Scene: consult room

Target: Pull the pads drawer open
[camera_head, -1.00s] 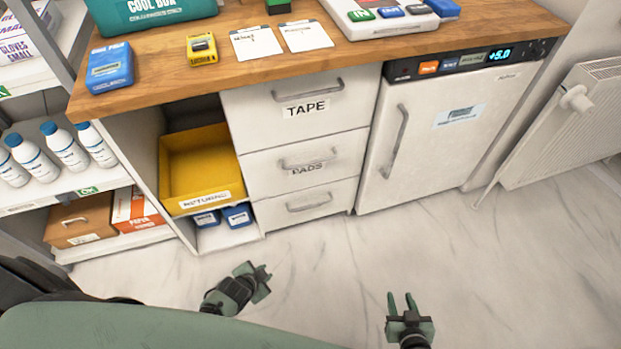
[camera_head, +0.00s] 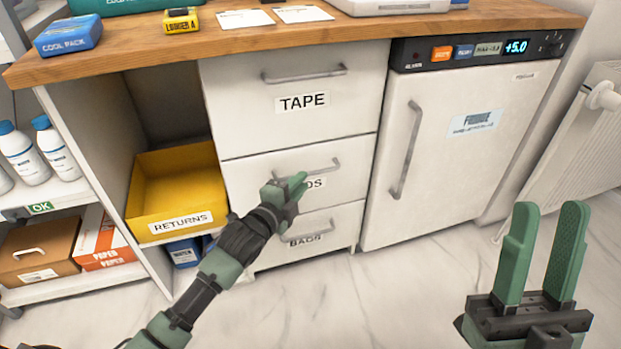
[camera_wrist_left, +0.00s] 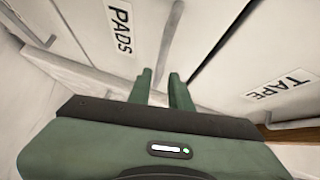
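The pads drawer (camera_head: 240,180) is the middle one of three white drawers and looks shut, flush with its neighbours. Its metal handle (camera_head: 322,166) also shows in the left wrist view (camera_wrist_left: 169,40). My right gripper (camera_head: 545,235) is open and empty, in front of the fridge side.
The TAPE drawer (camera_head: 235,98) is above and the BAGS drawer (camera_head: 345,218) below. A yellow returns bin (camera_head: 150,195) stands in the open bay to the left. A white fridge (camera_head: 450,165) stands to the right, then a radiator (camera_head: 590,140). The wooden worktop (camera_head: 230,42) overhangs the drawers.

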